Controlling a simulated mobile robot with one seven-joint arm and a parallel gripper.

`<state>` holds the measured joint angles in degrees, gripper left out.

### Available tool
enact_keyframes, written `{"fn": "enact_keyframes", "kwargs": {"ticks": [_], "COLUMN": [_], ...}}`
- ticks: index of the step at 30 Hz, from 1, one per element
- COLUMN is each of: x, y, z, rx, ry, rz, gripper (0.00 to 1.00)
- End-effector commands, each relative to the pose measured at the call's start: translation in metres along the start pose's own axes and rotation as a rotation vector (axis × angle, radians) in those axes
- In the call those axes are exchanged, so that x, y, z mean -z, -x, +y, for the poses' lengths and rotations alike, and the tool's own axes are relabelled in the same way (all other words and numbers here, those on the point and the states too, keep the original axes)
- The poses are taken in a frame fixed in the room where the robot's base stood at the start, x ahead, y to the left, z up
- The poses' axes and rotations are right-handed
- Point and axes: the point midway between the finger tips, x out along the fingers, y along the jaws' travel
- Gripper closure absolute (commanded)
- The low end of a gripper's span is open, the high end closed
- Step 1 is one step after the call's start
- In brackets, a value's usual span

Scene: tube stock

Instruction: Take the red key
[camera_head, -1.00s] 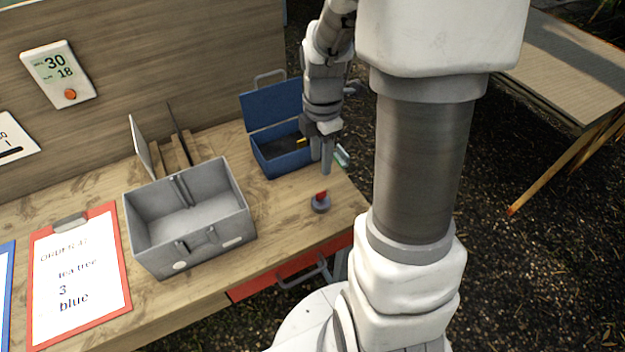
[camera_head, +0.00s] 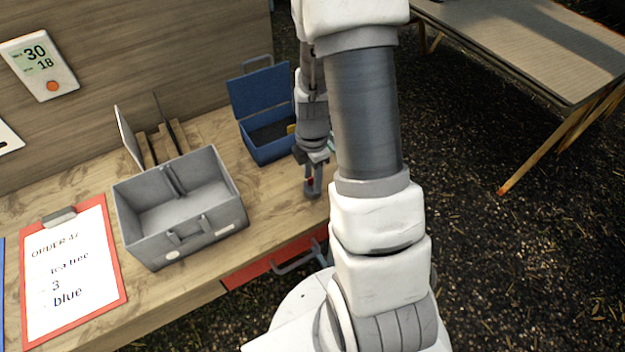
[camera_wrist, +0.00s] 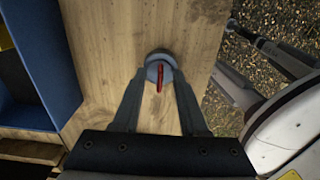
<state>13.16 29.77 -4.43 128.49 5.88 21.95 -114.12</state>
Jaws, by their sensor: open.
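The red key (camera_wrist: 159,77) stands in a round grey base on the wooden table, near the table's right edge. In the wrist view it lies between and just beyond the two fingertips of my gripper (camera_wrist: 160,98). The fingers are apart, with nothing held between them. In the head view my gripper (camera_head: 313,186) is low over the table's right end. I cannot tell whether a finger touches the key.
An open blue box (camera_head: 268,150) stands just behind and left of my gripper. An open grey metal box (camera_head: 183,240) stands further left, beside a red clipboard (camera_head: 118,262). A red drawer (camera_head: 262,268) with a grey handle is under the table's front edge.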

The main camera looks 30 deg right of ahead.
Motion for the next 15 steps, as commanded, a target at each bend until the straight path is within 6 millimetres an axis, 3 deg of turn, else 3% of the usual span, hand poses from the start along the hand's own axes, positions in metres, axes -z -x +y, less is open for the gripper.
{"fn": "enact_keyframes", "kwargs": {"ticks": [8,15], "x": [0.0,0.0], "y": [-0.0027,-0.0025], "z": [0.0001,0.0001], "rx": [-0.001,-0.001], "ry": [-0.001,0.0], "rz": [0.0,0.0], "gripper": [0.57,1.0]}}
